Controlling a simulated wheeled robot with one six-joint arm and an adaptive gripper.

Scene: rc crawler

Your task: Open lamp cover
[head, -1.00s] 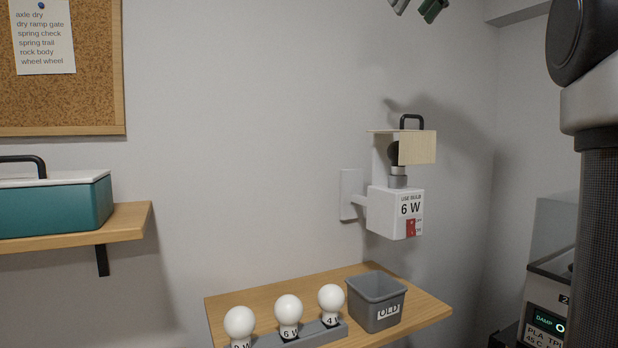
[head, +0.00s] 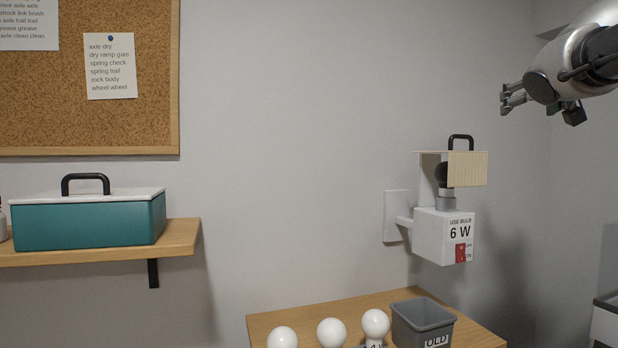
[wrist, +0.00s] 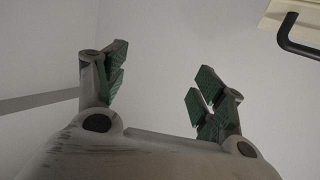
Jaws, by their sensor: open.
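The lamp (head: 444,235) is a white box on a wall bracket, marked "USE BULB 6 W", with a red switch. Its cover (head: 467,169) is a cream panel with a flat top, in place over a dark bulb (head: 441,175) in a grey socket. A black loop handle (head: 461,137) stands on top of the cover. The cover also shows at the upper right of the wrist view (wrist: 273,18), with its handle (wrist: 289,36). My gripper (head: 503,99) is open and empty, above and to the right of the cover, apart from it. Green finger pads show in the wrist view (wrist: 160,85).
A wooden shelf (head: 285,315) below the lamp holds white bulbs (head: 331,332) and a grey bin (head: 424,322) marked OLD. A teal box (head: 88,222) with a white lid sits on a left shelf. The wall between is clear.

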